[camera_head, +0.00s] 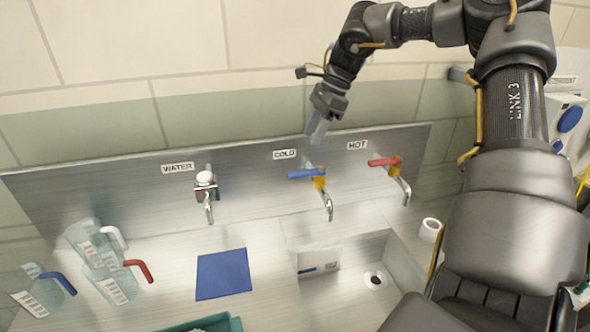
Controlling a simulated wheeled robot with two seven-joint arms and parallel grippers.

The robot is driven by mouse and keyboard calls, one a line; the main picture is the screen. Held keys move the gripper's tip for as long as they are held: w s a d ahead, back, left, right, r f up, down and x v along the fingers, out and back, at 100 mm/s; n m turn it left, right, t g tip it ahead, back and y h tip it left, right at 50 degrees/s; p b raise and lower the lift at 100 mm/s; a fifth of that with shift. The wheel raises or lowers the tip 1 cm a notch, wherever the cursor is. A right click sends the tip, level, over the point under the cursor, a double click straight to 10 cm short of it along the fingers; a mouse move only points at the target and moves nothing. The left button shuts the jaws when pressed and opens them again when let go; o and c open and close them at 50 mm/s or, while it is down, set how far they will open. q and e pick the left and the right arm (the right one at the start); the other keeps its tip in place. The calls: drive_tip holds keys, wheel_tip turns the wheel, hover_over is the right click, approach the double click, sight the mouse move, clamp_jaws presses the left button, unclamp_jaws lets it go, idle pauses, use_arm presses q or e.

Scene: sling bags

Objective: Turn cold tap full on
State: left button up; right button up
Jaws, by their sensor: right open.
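The cold tap (325,190) is on the metal back panel under a COLD label (285,154). Its blue lever handle (306,174) lies sideways, pointing left from a yellow body. My right gripper (318,130) is above and slightly right of the COLD label, over the upper edge of the panel, with its fingers pointing down. It is open with nothing seen in it. In the picture it is a little above the blue handle; whether they touch cannot be made out, but they look apart. No water shows at the spout. My left gripper is not in view.
The hot tap (397,178) with a red handle is to the right, the WATER tap (206,190) to the left. Clear jugs (95,255) stand at the left. A blue mat (223,274) lies on the counter. A sink with a drain (376,279) is below the cold tap.

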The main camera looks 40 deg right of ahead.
sight(296, 172)
drive_tip(key=p+x, duration=0.3)
drive_tip(key=x, duration=0.6)
drive_tip(key=shift+a+f, duration=0.35)
drive_tip(key=shift+f, duration=0.3)
drive_tip(key=shift+c, duration=0.4)
clamp_jaws()
